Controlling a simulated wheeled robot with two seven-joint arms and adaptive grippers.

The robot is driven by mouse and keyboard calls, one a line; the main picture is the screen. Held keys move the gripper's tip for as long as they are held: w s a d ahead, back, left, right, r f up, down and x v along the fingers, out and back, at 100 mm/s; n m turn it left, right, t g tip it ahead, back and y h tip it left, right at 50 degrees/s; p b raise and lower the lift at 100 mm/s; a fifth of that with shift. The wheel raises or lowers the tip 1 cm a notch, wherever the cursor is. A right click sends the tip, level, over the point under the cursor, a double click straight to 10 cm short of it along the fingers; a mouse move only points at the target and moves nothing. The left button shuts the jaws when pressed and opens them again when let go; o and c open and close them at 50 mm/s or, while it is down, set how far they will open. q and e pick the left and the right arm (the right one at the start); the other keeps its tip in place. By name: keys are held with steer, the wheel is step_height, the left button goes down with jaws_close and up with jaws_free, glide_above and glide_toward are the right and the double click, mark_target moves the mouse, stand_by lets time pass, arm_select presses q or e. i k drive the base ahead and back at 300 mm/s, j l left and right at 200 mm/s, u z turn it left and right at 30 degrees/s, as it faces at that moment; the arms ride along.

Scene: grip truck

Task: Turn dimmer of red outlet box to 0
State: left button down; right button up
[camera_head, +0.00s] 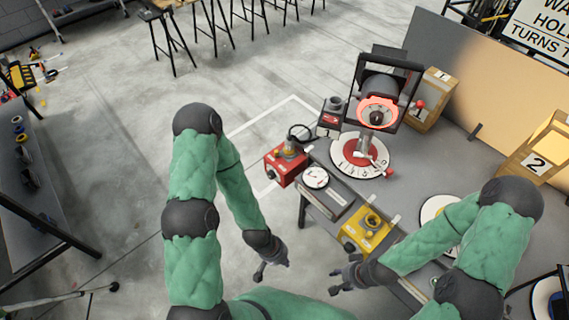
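The knob's setting is too small to read. My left gripper (258,274) hangs low in front of the table, below and left of the red box and apart from it. It looks empty, and its fingers appear spread. My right gripper (335,282) is near the table's front side, below the yellow outlet box, apart from both boxes. Its fingers appear spread and empty.
A yellow outlet box (368,230) stands on the table's front edge. A lamp glowing red (378,112) stands behind the red box on a round numbered dial (361,155). A gauge (316,177) lies between the boxes. Wooden crates (432,97) stand at the back.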

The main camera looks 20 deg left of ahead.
mark_target(271, 174)
steer(key=i+j+z, duration=0.3)
steer(key=j, duration=1.4)
steer(key=j+z, duration=0.25)
steer(key=j, duration=1.4)
steer(key=k, duration=0.05)
